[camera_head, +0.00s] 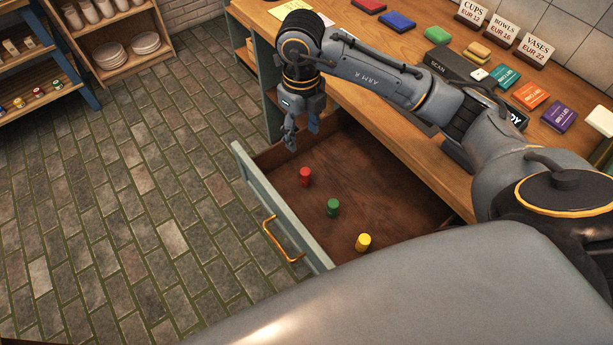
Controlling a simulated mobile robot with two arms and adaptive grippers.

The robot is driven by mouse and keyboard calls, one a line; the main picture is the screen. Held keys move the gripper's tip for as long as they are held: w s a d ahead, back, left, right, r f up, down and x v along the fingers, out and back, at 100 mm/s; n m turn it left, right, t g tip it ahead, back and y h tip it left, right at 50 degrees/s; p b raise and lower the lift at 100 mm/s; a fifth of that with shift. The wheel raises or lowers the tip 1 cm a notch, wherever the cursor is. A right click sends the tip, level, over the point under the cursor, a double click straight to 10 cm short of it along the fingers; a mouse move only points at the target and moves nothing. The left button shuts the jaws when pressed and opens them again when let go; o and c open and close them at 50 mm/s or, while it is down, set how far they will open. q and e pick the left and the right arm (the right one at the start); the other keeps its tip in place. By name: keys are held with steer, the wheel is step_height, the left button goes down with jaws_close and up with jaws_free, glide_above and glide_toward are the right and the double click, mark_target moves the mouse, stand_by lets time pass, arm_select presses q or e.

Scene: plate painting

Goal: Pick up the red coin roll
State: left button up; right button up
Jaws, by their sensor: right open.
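The red coin roll (305,177) stands upright in the open drawer (262,205), toward its far end. A green coin roll (333,208) and a yellow coin roll (363,242) stand in a line with it, nearer to me. My right gripper (302,140) points down over the far end of the drawer. It is open and empty, above the red coin roll and apart from it. My left gripper is not in view.
The drawer's front panel with a brass handle (283,243) is on the left. The wooden counter (345,85) above the drawer carries colored pads, boxes and price signs (537,50). Shelves with plates (146,43) stand at the back left. The brick floor (130,200) is clear.

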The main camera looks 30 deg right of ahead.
mark_target(305, 171)
step_height(305, 171, down, 12)
steer(key=shift+f+b, duration=0.1)
steer(key=shift+b, duration=0.55)
steer(key=shift+s+d+f+p, duration=0.15)
steer(key=shift+f+p, duration=0.15)
steer(key=shift+f, duration=1.05)
steer(key=shift+s+d+f+p, duration=0.1)
steer(key=shift+f+p, duration=0.15)
steer(key=shift+f, duration=1.05)
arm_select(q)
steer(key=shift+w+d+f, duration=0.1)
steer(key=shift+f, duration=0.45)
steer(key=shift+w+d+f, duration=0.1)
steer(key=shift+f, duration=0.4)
arm_select(e)
jaws_close()
